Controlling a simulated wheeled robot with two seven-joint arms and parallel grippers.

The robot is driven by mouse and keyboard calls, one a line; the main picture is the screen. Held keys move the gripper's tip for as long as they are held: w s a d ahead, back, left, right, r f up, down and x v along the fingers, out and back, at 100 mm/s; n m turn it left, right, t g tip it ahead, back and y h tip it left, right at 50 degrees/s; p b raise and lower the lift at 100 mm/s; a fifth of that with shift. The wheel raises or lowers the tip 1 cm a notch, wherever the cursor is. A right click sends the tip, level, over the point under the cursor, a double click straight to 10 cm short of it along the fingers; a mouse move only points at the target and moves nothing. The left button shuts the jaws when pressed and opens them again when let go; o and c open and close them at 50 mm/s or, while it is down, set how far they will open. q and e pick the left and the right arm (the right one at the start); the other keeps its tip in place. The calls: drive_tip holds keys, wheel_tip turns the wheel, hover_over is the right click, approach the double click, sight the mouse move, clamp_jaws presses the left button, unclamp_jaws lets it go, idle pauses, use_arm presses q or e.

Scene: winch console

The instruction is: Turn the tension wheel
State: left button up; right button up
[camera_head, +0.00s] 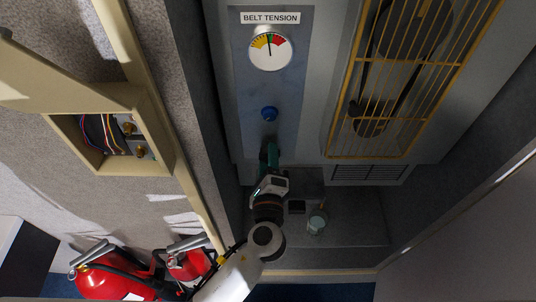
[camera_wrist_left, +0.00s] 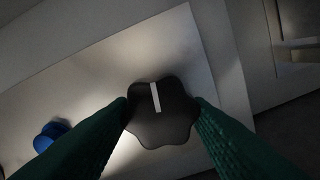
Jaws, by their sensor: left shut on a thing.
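The tension wheel (camera_wrist_left: 165,127) is a dark lobed knob with a white stripe, seen in the left wrist view. My left gripper (camera_wrist_left: 162,112) has its green fingers on both sides of it and is shut on it. In the head view my left gripper (camera_head: 270,153) is at the lower end of the blue-grey panel (camera_head: 252,88) and hides the wheel. The belt tension gauge (camera_head: 270,50) is higher on that panel, with its needle pointing nearly straight up. My right gripper is not in view.
A blue knob (camera_head: 269,113) sits between gauge and gripper; it also shows in the left wrist view (camera_wrist_left: 50,136). A yellow belt guard (camera_head: 357,60) is at the right. An open wiring box (camera_head: 165,150) and red extinguishers (camera_head: 105,278) are at the left. A cup (camera_head: 317,222) stands below.

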use_arm(q)
drive_tip(key=shift+d+m+p, duration=0.1)
drive_tip(key=shift+m+p, duration=1.8)
drive_tip(key=shift+m, duration=2)
drive_tip(key=o, duration=1)
drive_tip(key=shift+s+b, duration=2.55)
drive_tip(key=shift+s, duration=3.5)
